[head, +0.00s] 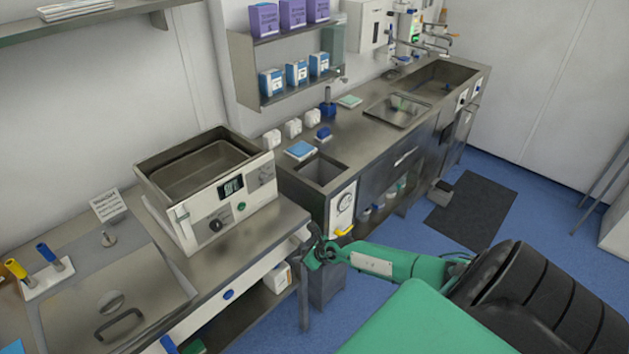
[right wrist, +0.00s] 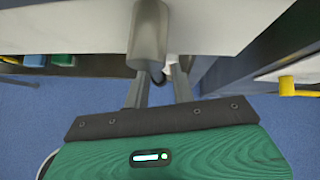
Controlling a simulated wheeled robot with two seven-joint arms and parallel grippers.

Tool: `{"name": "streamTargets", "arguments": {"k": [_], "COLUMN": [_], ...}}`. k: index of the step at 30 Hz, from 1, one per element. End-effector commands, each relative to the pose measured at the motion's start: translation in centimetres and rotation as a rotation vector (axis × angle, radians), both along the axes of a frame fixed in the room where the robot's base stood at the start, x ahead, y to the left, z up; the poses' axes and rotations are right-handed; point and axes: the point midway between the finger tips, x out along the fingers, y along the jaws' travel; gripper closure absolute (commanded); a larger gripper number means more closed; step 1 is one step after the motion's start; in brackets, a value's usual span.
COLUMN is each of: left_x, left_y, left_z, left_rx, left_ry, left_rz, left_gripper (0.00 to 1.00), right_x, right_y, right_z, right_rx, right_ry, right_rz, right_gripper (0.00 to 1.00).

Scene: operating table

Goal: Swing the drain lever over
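A yellow lever handle (head: 344,231) sticks out from the front of the steel cabinet below the white dial panel; it also shows at the right edge of the right wrist view (right wrist: 300,88). My right gripper (head: 318,256) is at the right end of the near bench, left of and below the yellow handle, apart from it. In the right wrist view its two fingers (right wrist: 160,82) stand apart. A grey cylinder (right wrist: 147,40) covers part of the left finger; I cannot tell whether it touches. My left gripper is not in view.
A steel water bath (head: 205,175) stands on the near bench. The dial panel (head: 343,205) is above the yellow handle, beside a small sink (head: 320,170). The bench's corner and leg (head: 304,300) are close to my right gripper.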

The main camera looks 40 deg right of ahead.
Motion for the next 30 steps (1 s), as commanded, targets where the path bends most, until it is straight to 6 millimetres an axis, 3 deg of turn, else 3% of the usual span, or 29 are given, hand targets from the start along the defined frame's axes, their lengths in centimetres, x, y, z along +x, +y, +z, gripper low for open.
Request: {"name": "streamTargets", "arguments": {"k": [7,18,30], "left_x": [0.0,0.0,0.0], "left_y": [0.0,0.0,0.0], "left_z": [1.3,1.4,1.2], "left_rx": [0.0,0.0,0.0], "left_ry": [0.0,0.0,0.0], "left_rz": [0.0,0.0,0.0], "left_gripper": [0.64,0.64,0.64], "right_x": [-3.2,-7.3,-8.9], "right_y": [-0.9,-1.9,-2.4], "right_z": [3.1,6.9,8.7], "right_rx": [-0.003,-0.002,-0.002], "right_ry": [0.001,0.0,0.001], "right_rz": [0.002,0.002,0.0], "right_gripper": [0.75,0.75,0.75]}}
